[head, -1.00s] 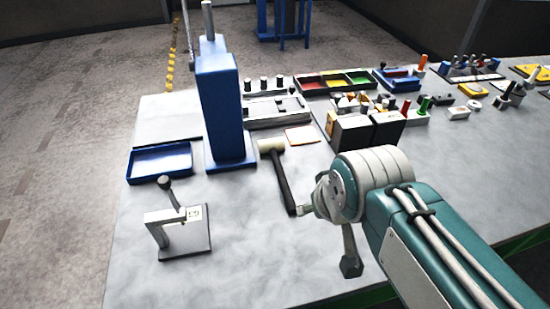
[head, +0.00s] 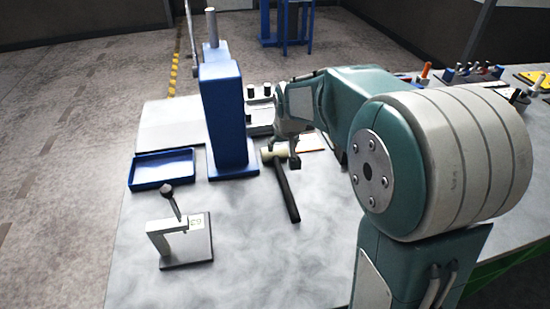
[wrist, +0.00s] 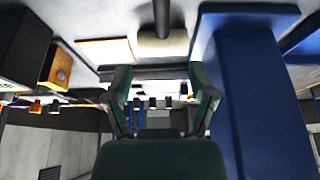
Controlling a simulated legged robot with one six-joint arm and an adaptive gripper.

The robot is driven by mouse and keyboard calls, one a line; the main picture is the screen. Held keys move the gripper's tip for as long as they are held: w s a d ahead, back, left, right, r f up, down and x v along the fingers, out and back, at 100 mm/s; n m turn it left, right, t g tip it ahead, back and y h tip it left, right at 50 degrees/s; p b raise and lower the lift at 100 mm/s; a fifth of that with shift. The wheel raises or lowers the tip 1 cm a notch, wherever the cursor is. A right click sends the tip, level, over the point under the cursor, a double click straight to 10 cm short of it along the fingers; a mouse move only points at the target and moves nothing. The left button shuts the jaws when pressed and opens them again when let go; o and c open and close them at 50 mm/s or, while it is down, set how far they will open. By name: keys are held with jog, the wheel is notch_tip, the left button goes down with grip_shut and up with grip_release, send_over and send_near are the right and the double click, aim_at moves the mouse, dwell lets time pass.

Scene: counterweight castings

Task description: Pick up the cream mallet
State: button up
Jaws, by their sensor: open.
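The cream mallet lies on the grey bench, its cream head (head: 267,154) near the blue column and its dark handle (head: 287,192) pointing toward the front. In the wrist view the cream head (wrist: 163,43) and part of the handle (wrist: 161,14) show at the top. My gripper (head: 292,153) is beside and partly in front of the mallet head in the head view; I cannot tell how high it is above it. In the wrist view my gripper (wrist: 160,78) has its two fingers apart with nothing between them. The mallet head appears beyond the fingertips there.
A tall blue column (head: 224,120) stands close left of the mallet; it fills the right side of the wrist view (wrist: 255,100). A blue tray (head: 162,184) and a small lever clamp (head: 186,250) are farther left. An orange-edged card (wrist: 105,50) lies nearby.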

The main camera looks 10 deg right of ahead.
aim_at(277, 159)
jog(key=shift+w+f, duration=0.35)
jog(key=x, duration=0.5)
jog(key=shift+w+f, duration=0.1)
jog(key=shift+f, duration=0.05)
jog(key=shift+w+a+x, duration=0.1)
jog(key=shift+x, duration=1.25)
jog(key=shift+w+a+x, duration=0.1)
jog(key=shift+x, duration=1.2)
grip_shut()
